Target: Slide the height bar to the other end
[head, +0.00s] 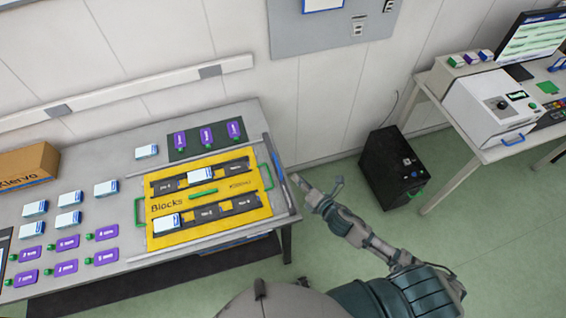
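The height bar appears to be the grey bar (279,176) across the right end of the table, between a back rail and a front rail. It stands just right of the yellow Blocks tray (190,238). My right gripper (316,183) is off the table's right edge, close to the bar's right side and apart from it. Its two fingers look spread, with nothing between them. My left gripper is not in view.
The yellow tray has green handles (139,211) and white boxes in dark slots.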

